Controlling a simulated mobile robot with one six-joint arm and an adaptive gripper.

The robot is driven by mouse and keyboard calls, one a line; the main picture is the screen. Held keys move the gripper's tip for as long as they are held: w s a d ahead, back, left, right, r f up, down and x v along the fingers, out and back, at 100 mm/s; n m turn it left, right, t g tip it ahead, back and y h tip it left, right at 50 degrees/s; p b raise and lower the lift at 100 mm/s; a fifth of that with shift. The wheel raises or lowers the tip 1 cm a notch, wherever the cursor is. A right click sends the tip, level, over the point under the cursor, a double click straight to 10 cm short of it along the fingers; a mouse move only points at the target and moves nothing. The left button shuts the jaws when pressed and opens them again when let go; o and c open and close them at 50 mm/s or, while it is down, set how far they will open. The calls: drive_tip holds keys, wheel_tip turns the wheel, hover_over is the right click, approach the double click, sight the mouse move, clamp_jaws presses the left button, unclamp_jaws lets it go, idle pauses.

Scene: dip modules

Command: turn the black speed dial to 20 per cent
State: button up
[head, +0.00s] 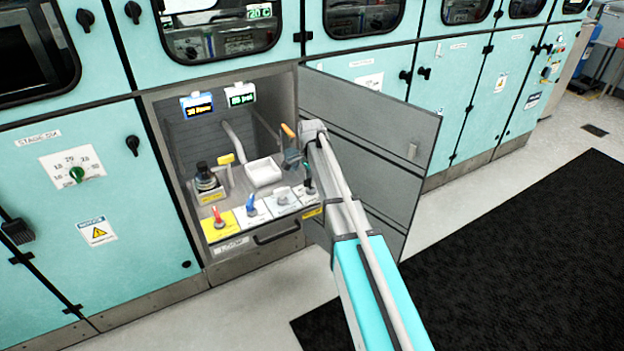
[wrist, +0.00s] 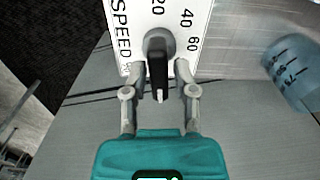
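The black speed dial (wrist: 158,62) is a bar-shaped knob on a white plate (wrist: 203,14) marked SPEED, with 20, 40 and 60 visible. Its long bar runs towards the bottom of the wrist view, with a pale mark at the lower end; the 20 is above the knob. Part of the scale is hidden. My gripper (wrist: 160,78) is open, one finger on each side of the bar, with a small visible gap on both sides. In the head view my gripper (head: 299,150) is inside the open cabinet, above the right end of the control row.
A white tray (head: 263,172) sits behind. The open cabinet door (head: 385,140) stands close to my arm's right. A bluish graduated container (wrist: 293,72) shows right in the wrist view.

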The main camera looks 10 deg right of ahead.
drive_tip(key=shift+d, duration=0.1)
clamp_jaws()
